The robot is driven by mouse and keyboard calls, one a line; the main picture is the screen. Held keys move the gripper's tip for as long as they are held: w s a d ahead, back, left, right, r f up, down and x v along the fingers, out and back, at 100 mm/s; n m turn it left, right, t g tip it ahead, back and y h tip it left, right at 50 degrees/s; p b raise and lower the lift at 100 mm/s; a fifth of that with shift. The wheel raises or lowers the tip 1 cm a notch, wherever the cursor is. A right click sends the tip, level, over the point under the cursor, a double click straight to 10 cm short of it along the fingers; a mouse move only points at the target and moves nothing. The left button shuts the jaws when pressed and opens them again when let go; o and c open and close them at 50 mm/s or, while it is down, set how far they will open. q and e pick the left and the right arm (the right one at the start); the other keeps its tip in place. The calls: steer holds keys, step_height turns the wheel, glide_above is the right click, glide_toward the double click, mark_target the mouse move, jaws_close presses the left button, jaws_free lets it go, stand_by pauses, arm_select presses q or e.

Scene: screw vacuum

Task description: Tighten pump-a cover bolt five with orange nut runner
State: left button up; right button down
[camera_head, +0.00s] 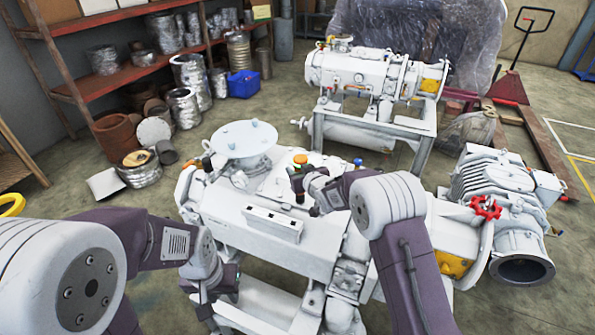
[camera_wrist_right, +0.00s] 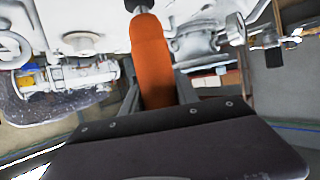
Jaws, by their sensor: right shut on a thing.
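The orange nut runner (camera_wrist_right: 150,60) is between the fingers of my right gripper in the right wrist view, its dark tip toward the white machinery. In the head view, my right gripper (camera_head: 304,187) is above the white pump body (camera_head: 285,240), and an orange-red top (camera_head: 300,158) shows above its fingers. The pump's cover plate (camera_head: 275,180) lies partly behind the gripper. I cannot tell which bolt is bolt five, or whether the tool touches one. My left gripper (camera_head: 212,305) hangs low beside the pump's front left side; its fingers are too unclear to judge.
A round white flange (camera_head: 240,140) with blue pegs stands at the pump's left. A red handwheel (camera_head: 485,207) is at the right. Another pump (camera_head: 365,70) on a frame stands behind. Red shelves (camera_head: 140,15) and loose metal parts are at the back left.

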steer(key=shift+f+b, duration=0.5)
steer(key=shift+b, duration=0.05)
stand_by(0.4)
steer(key=shift+r, duration=0.1)
steer(key=c, duration=1.8)
jaws_free()
steer(key=shift+c, duration=0.2)
jaws_close()
